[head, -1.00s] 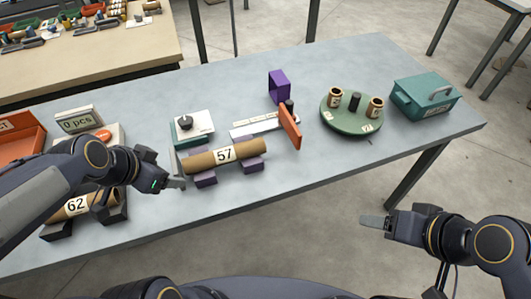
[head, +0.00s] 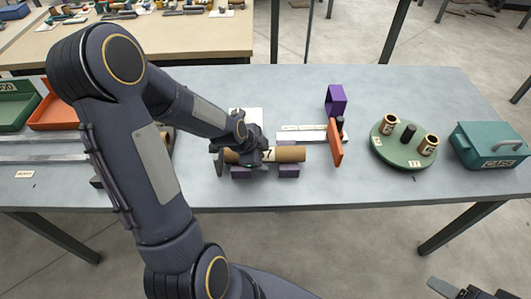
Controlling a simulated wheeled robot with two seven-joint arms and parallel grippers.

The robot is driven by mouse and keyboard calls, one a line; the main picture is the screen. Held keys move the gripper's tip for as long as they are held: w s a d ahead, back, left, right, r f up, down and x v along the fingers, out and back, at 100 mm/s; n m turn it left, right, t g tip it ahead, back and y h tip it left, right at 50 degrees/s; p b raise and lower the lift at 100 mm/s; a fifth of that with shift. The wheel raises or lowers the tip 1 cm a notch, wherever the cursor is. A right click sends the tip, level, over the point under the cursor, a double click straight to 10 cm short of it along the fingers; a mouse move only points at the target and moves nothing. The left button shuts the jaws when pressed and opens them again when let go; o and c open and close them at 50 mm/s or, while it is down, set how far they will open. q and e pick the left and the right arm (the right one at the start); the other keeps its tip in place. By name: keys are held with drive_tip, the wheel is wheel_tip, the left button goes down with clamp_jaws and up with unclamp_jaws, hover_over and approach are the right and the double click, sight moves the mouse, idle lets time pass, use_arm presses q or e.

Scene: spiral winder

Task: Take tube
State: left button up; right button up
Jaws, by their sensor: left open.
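A brown cardboard tube (head: 291,154), its label partly covered, lies across two purple cradle blocks (head: 288,171) near the middle of the table. My left gripper (head: 244,160) is open, at the left part of this tube and over its label. The picture does not show clearly whether the fingers touch it.
An orange upright plate (head: 335,143) stands just right of the tube, with a purple box (head: 335,99) behind. A green round stand (head: 386,151) and a teal lidded box (head: 489,147) are farther right. Orange (head: 57,112) and green (head: 14,104) trays sit at the left. The front right table is clear.

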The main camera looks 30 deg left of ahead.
use_arm(q)
drive_tip(key=shift+w+f, duration=0.15)
drive_tip(key=shift+f, duration=0.1)
drive_tip(key=c, duration=1.1)
